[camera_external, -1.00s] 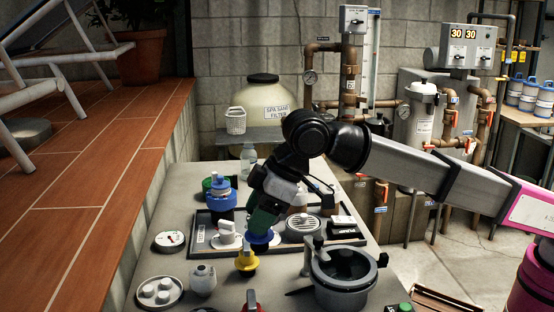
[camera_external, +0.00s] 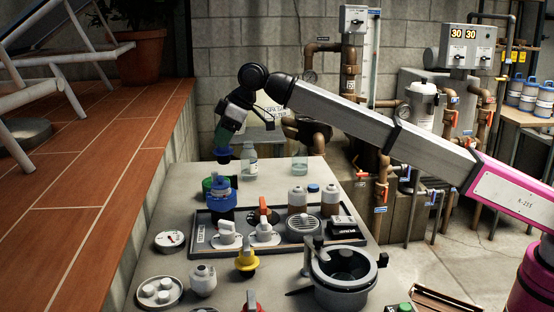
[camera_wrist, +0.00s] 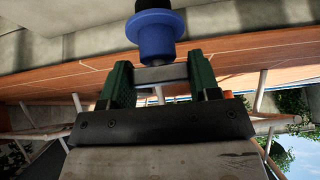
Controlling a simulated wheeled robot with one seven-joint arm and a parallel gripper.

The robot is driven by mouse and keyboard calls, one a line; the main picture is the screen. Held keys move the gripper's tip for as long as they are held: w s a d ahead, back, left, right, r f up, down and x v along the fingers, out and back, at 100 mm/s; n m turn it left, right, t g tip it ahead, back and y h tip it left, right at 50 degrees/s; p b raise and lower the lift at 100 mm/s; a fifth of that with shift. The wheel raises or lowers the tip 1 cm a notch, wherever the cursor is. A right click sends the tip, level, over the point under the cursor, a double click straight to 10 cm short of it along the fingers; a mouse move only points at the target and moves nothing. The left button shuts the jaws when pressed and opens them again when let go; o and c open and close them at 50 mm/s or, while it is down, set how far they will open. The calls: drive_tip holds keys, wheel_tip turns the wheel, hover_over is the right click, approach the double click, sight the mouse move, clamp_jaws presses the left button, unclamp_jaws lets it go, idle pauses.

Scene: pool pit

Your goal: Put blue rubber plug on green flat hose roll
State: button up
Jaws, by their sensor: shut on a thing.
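The blue rubber plug (camera_external: 222,154) is held at the tips of my gripper (camera_external: 222,140), high over the far left part of the table. The plug also shows in the wrist view (camera_wrist: 156,38), beyond the two green fingers of my gripper (camera_wrist: 160,73). A green round thing (camera_external: 207,184), which looks like the green flat hose roll, sits at the far left of the table.
The blue fitting (camera_external: 221,195) stands directly in front of the green thing. Clear bottles (camera_external: 249,164) stand to the right. A dark tray (camera_external: 285,245) holds several parts. A yellow plug (camera_external: 246,260) and a grey pot (camera_external: 343,278) stand nearer.

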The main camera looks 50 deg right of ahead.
drive_tip(key=shift+w+d+f, duration=1.2)
drive_tip(key=shift+w+f, duration=0.5)
drive_tip(key=shift+f, duration=0.1)
drive_tip(key=shift+w+d+f, duration=1.25)
drive_tip(key=shift+w+f, duration=0.4)
drive_tip(key=shift+f, duration=0.2)
drive_tip(key=shift+w+d+f, duration=1.2)
drive_tip(key=shift+w+f, duration=0.5)
drive_tip(key=shift+f, duration=0.1)
drive_tip(key=shift+f, duration=0.15)
drive_tip(key=o, duration=1.2)
drive_tip(key=shift+c, duration=0.2)
drive_tip(key=v, duration=1.2)
